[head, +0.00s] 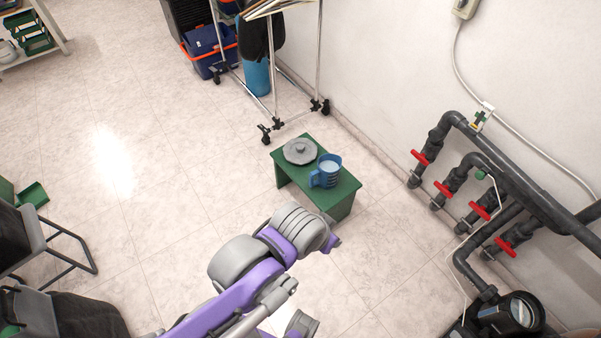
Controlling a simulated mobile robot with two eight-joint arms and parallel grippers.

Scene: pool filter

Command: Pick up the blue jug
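The blue jug (326,171) stands upright on a low green table (342,193), near the table's right end. It is translucent blue with a handle, and its inside looks pale. My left arm reaches in from the bottom left. A small purple part at its far end, seemingly of my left gripper (333,243), shows on the near side of the table, apart from the jug. Its fingers are not clear, so I cannot tell whether it is open or shut. My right gripper is not in view.
A grey round lid-like object (300,151) lies on the table left of the jug. A wheeled metal rack (270,75) stands behind. Dark pipes with red valves (481,211) run along the right wall. Chairs (45,245) stand at the left. The floor left of the table is clear.

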